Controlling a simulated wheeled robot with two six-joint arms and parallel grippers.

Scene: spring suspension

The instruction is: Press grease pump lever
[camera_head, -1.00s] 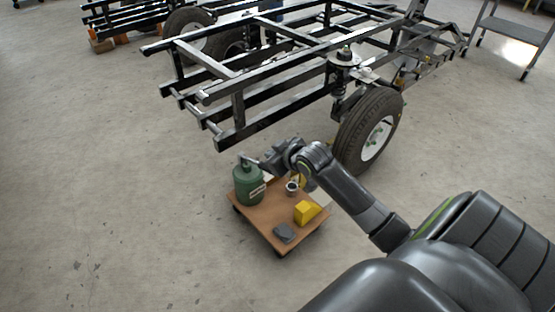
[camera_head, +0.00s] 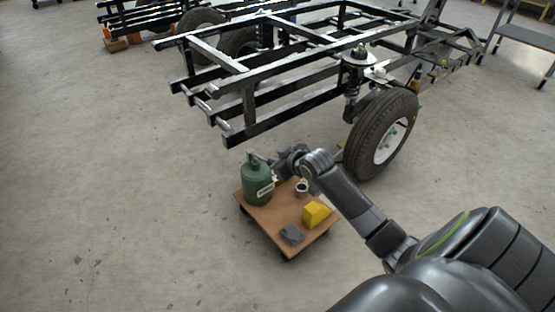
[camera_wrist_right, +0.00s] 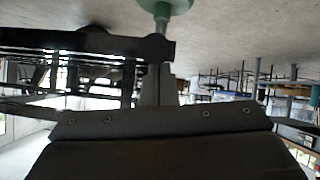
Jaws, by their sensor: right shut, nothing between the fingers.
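The green grease pump (camera_head: 257,186) stands upright on the left corner of a small brown cart. Its grey lever and top (camera_head: 254,158) rise above the green body. My right gripper (camera_head: 271,165) is beside the pump's top, and my arm reaches it from the right. The gripper is shut with nothing held. The right wrist view shows its fingers (camera_wrist_right: 157,88) together, with part of the green pump (camera_wrist_right: 165,7) and its grey stem just past the tips. Whether the fingers touch the lever cannot be told. My left gripper is out of view.
The brown cart (camera_head: 275,219) also carries a yellow block (camera_head: 316,212), a dark grey flat item (camera_head: 291,234) and a small metal cup (camera_head: 301,188). A black chassis frame (camera_head: 290,122) with a wheel (camera_head: 381,135) stands behind. The floor to the left is clear.

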